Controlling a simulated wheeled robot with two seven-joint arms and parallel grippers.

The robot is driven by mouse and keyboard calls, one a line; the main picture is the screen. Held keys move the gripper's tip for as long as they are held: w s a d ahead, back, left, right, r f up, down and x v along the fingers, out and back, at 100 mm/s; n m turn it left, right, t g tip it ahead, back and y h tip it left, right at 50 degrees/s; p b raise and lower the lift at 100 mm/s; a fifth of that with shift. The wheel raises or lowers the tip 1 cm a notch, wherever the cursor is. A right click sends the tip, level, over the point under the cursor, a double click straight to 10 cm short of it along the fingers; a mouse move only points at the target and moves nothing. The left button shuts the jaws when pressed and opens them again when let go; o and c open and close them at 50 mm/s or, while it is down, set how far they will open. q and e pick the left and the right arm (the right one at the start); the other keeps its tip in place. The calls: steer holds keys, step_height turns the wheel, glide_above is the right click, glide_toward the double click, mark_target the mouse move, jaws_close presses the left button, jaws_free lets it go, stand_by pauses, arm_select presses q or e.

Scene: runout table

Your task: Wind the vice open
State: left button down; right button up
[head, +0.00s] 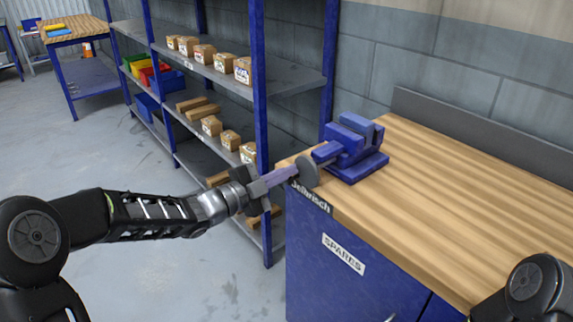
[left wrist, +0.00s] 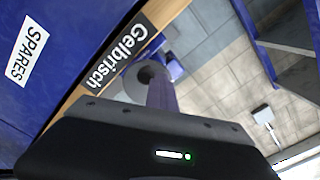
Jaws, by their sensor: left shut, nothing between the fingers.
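The blue vice (head: 352,146) is mounted at the near left corner of the wooden bench top. A grey round disc (head: 308,172) stands at its front end, out past the bench edge. No separate crank handle can be made out. My left gripper (head: 293,174) is shut and empty, its fingertips pointing at the disc. They overlap the disc in the picture, and whether they touch it I cannot tell. The left wrist view shows the shut fingers (left wrist: 161,92) in front of the disc (left wrist: 150,76), with part of the blue vice (left wrist: 173,66) behind. My right gripper is out of view.
The bench (head: 470,203) has a blue cabinet labelled SPARES below and a clear top right of the vice. A blue shelf rack (head: 259,90) with small boxes stands close behind my left gripper. Another workbench (head: 75,30) is at the far left.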

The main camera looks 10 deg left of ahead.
arm_select(q)
steer(key=shift+f, duration=0.1)
steer(key=shift+n+p, duration=0.5)
steer(key=shift+n, duration=0.2)
steer(key=shift+f+n+p, duration=0.15)
steer(key=shift+n+p, duration=0.45)
steer(key=shift+n, duration=0.3)
steer(key=shift+f+n, duration=0.25)
steer(key=shift+n, duration=0.05)
steer(key=shift+s+d+n+p, duration=0.1)
steer(key=shift+n+p, duration=0.95)
steer(key=shift+n, duration=0.05)
steer(key=shift+f+n, duration=0.2)
steer(key=shift+n, duration=0.2)
steer(key=shift+f+n, duration=0.15)
steer(key=shift+n, duration=0.15)
